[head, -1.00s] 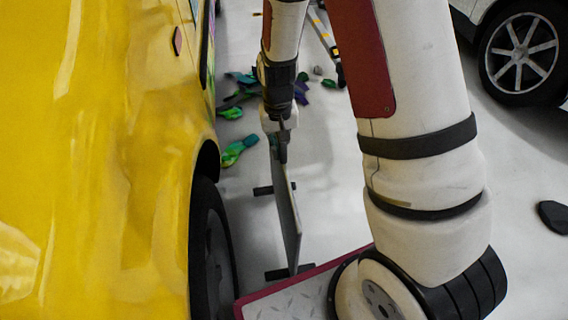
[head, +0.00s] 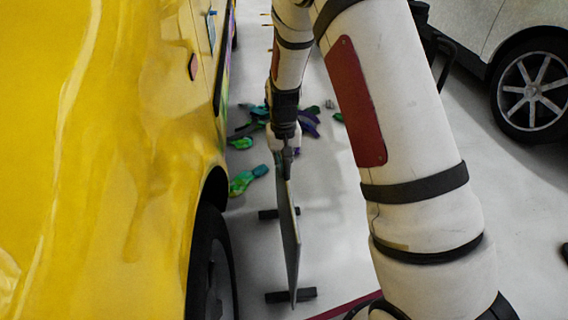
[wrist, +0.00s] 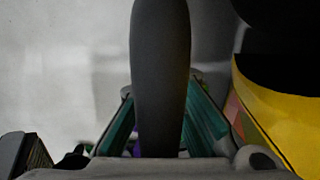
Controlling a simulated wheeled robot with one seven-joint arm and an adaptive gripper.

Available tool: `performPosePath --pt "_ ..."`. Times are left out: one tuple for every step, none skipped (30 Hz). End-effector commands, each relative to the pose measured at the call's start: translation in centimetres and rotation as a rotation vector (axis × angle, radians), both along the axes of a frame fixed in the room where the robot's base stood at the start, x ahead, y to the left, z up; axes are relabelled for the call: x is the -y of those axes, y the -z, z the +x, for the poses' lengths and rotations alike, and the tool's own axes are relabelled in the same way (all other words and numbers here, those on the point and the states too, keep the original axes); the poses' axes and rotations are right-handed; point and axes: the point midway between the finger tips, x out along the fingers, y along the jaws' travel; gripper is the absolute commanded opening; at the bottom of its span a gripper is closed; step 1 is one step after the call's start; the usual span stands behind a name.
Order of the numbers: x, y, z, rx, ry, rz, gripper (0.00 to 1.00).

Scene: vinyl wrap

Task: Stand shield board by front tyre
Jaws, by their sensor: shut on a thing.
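The shield board (head: 289,240) is a thin grey upright panel on two dark feet, seen nearly edge-on in the head view. It stands on the floor, or very close to it, beside the yellow car's front tyre (head: 208,262), with a strip of floor between them. My gripper (head: 287,165) is shut on the board's top edge. In the wrist view a dark rounded shape (wrist: 160,75) fills the middle; I cannot tell whether it is part of the board. Whether the feet press on the floor is hard to tell.
The yellow car (head: 110,150) fills the left side, close to the board. Crumpled green, blue and purple wrap pieces (head: 247,182) lie on the floor beyond it. A white car (head: 510,60) stands at the right. Grey floor is clear between the board and my arm.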

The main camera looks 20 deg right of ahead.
Motion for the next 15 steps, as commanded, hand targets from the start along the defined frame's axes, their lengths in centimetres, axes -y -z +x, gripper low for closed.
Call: performPosePath --pt "0.01 0.56 0.16 0.004 0.000 0.000 0.00" --pt "0.00 0.71 0.18 0.005 0.000 0.000 0.00" --pt "0.00 0.83 0.19 0.005 0.000 0.000 0.00" --pt "-0.01 0.86 0.19 0.006 0.000 0.000 0.00" --pt "0.00 0.85 0.20 0.006 0.000 0.001 0.00" --pt "0.00 0.82 0.21 0.006 0.000 0.001 0.00" --pt "0.00 0.79 0.21 0.006 0.000 0.001 0.00" --pt "0.00 0.77 0.21 0.006 0.000 0.001 0.00" --pt "0.00 0.76 0.21 0.006 0.000 0.001 0.00" --pt "0.00 0.76 0.21 0.006 0.000 0.001 0.00" --pt "0.00 0.77 0.21 0.006 0.000 0.001 0.00" --pt "0.00 0.81 0.20 0.006 0.000 0.001 0.00" --pt "0.00 0.88 0.20 0.006 0.000 0.001 0.00" --pt "0.00 0.96 0.20 0.006 0.000 0.001 0.00" --pt "-0.01 1.11 0.07 0.003 0.000 0.000 0.14"
